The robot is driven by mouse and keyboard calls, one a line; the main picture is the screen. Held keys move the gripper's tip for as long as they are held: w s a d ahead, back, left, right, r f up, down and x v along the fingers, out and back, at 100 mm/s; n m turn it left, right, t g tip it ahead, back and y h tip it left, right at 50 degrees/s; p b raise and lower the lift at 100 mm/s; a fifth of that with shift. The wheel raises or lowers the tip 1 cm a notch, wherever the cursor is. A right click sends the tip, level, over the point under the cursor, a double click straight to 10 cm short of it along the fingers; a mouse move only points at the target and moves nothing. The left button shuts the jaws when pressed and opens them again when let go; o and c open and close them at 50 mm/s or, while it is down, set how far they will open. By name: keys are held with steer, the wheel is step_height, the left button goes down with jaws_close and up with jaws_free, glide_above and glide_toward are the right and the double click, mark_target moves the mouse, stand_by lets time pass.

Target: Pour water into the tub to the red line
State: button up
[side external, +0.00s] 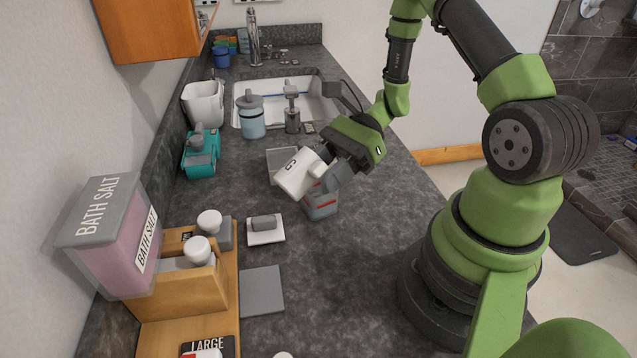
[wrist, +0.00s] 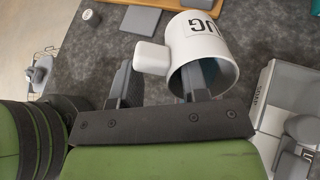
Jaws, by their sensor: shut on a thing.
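My gripper (side external: 345,155) is shut on a white mug (side external: 298,174) with dark lettering and holds it tilted above the counter. In the wrist view the mug (wrist: 200,38) has its open mouth toward me, its handle pointing left between my fingers, and one finger (wrist: 190,82) reaching into the mouth. A grey box-like container (side external: 321,205) with red marking stands below and right of the mug, partly hidden by it. A clear container (side external: 280,155) stands behind the mug; a clear container labelled in dark letters (wrist: 268,85) shows at right in the wrist view. No water is visible.
A teal dispenser (side external: 201,155) and white bin (side external: 204,104) are at left. A wooden caddy (side external: 185,285) and bath salt box (side external: 105,235) are front left. Counter at front right is clear.

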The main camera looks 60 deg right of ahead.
mark_target(312, 170)
steer(key=shift+s+d+r+t+y, duration=0.1)
steer(key=shift+d+t+y, duration=0.2)
steer(key=shift+y, duration=0.5)
stand_by(1.8)
steer(key=shift+a+r+g+h, duration=0.15)
steer(key=shift+a+g+h, duration=0.05)
steer(key=shift+h, duration=0.4)
steer(key=shift+a+r+g+h, duration=0.1)
steer(key=shift+a+g+h, duration=0.1)
steer(key=shift+h, duration=0.4)
steer(key=shift+w+a+r+g+h, duration=0.1)
steer(key=shift+r+g+h, duration=0.05)
steer(key=shift+r+h, duration=0.35)
steer(key=shift+w+a+r+g+h, duration=0.15)
steer(key=shift+r+h, duration=0.1)
steer(key=shift+h, duration=0.35)
steer(key=shift+a+r+g+h, duration=0.25)
steer(key=shift+r+h, duration=0.2)
steer(key=shift+h, duration=0.25)
steer(key=shift+w+a+h, duration=0.1)
steer(key=shift+a+h, duration=0.1)
steer(key=shift+h, duration=0.2)
steer(key=w+a+f+g+h, duration=0.2)
steer(key=a+h, duration=0.4)
steer(key=shift+f+h, duration=0.2)
steer(key=shift+h, duration=0.1)
steer(key=shift+g, duration=0.25)
